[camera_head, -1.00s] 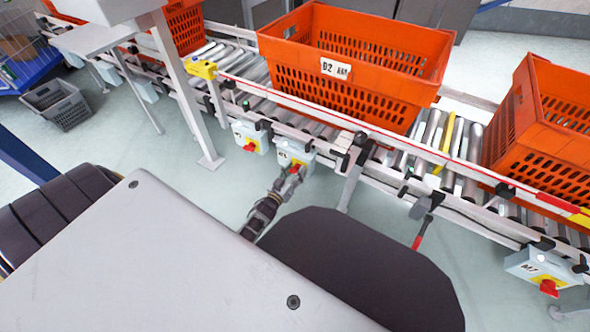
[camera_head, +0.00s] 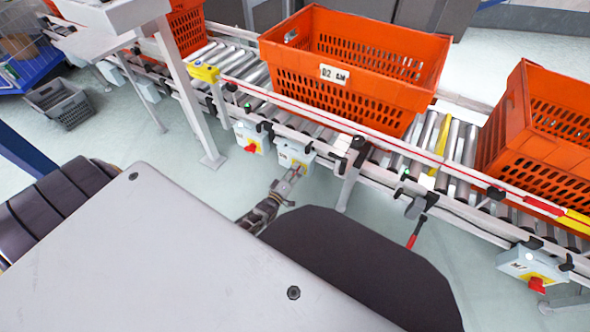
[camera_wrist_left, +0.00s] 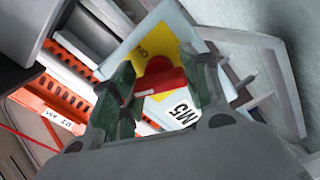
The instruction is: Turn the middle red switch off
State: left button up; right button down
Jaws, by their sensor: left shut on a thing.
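The middle switch box (camera_head: 295,153) hangs on the conveyor's near side. In the left wrist view its red switch (camera_wrist_left: 160,78) sits on a yellow plate (camera_wrist_left: 150,42), beside a white label reading M5 (camera_wrist_left: 182,112). My left gripper (camera_head: 296,172) reaches up to this box from below. In the wrist view its two dark fingers stand on both sides of the red switch, shut on it. In the head view the gripper mostly hides the switch. The switch's exact angle is hard to tell.
Another box with a red switch (camera_head: 250,148) hangs just left, and a box marked M7 (camera_head: 527,262) hangs at the lower right. Orange totes (camera_head: 355,60) stand on the roller conveyor. The floor in front is clear.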

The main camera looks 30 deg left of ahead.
pick_arm(q)
jog(key=n, duration=0.3)
jog(key=shift+a+n, duration=0.1)
jog(key=shift+n, duration=0.9)
jog(key=o, duration=1)
jog(key=shift+s, duration=0.2)
jog(key=shift+s+d, duration=0.2)
jog(key=shift+s, duration=5.65)
